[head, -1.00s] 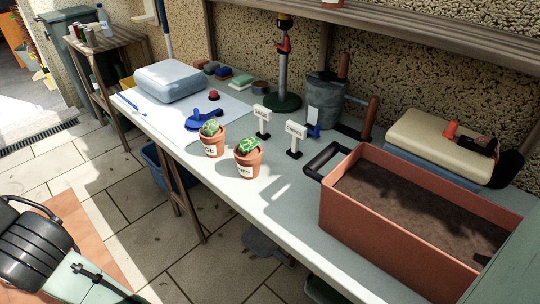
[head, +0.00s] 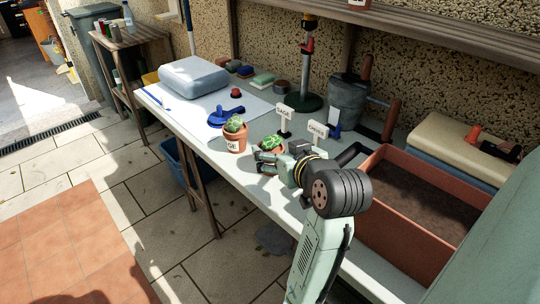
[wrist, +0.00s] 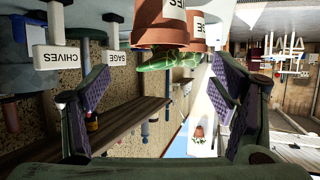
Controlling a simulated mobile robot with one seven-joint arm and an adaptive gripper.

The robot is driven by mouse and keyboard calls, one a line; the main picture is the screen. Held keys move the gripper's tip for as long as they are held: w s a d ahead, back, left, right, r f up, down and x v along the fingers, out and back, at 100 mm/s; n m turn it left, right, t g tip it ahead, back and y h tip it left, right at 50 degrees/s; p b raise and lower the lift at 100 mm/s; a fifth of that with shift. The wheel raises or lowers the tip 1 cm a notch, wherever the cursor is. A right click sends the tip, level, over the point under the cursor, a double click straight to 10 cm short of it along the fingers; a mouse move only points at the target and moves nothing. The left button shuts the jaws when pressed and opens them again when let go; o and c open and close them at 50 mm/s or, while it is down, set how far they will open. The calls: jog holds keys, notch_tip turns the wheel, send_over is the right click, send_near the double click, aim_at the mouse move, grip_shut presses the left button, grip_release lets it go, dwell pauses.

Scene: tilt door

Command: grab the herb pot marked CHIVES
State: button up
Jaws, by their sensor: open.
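The CHIVES pot (head: 268,156), terracotta with a green plant, stands on the bench, partly hidden by my gripper in the head view. In the wrist view, which is upside down, this pot (wrist: 158,28) shows at the top, with part of its white label at the edge. My gripper (head: 268,162) is open, its fingers spread at left and right of the pot in the wrist view (wrist: 160,70). I cannot tell whether the fingers touch it. The similar SAGE pot (head: 235,141) stands just left of it, and overlaps behind it in the wrist view (wrist: 198,42).
White signs reading SAGE (head: 284,113) and CHIVES (head: 317,130) stand behind the pots. A terracotta trough of soil (head: 390,230) is at the right. A blue tool (head: 226,118) lies on white paper at the left. A shelf (head: 400,38) runs above the bench.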

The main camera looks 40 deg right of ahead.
aim_at(273, 148)
jog(key=p+x, duration=0.1)
jog(key=x, duration=0.5)
jog(key=shift+f+p, duration=0.3)
jog(key=c, duration=1.3)
